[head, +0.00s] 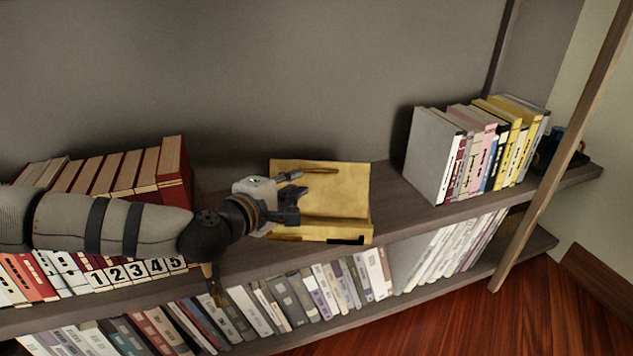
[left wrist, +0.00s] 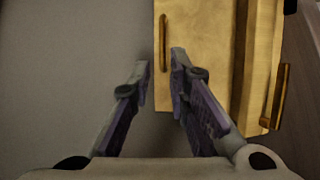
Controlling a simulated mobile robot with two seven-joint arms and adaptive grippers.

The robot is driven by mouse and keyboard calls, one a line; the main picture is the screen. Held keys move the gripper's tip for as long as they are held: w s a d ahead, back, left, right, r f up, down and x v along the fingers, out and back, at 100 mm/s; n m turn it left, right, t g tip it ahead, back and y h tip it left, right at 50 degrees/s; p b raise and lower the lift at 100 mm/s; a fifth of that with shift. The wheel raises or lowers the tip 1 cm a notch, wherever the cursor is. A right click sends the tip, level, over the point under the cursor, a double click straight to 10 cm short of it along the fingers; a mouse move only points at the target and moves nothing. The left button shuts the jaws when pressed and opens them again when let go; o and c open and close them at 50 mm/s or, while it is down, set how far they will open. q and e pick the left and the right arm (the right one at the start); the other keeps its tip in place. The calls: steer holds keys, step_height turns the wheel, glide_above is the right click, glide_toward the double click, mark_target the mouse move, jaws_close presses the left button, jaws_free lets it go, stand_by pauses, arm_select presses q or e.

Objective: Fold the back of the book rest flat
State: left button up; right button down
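The book rest is yellow wood and stands on the upper shelf, its back (head: 350,182) raised behind its base (head: 345,229). A brown bar lies along the back's upper edge; it also shows in the left wrist view (left wrist: 163,38). My left gripper (head: 299,196) is at the rest's left side, hiding part of it. In the left wrist view its fingers (left wrist: 160,62) are apart and empty, one over the back's face (left wrist: 205,45), the other over the grey wall, with the back's edge between them in the picture. Contact cannot be told. My right gripper is out of view.
Red books (head: 172,172) stand left of the rest, behind my left arm. A row of books (head: 480,150) stands to the right. The shelf (head: 395,205) is bare between. A grey wall (head: 280,80) is close behind; more books fill the lower shelves (head: 330,290).

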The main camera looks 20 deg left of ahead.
mark_target(317, 172)
arm_select(q)
steer(key=b+x, duration=0.1)
steer(key=x, duration=0.3)
steer(key=b+x, duration=0.1)
steer(key=x, duration=0.4)
steer(key=shift+w+d+f, duration=0.1)
steer(key=shift+w+f, duration=0.1)
steer(key=shift+f, duration=0.1)
steer(key=shift+r, duration=0.1)
steer(key=shift+c, duration=0.6)
jaws_close()
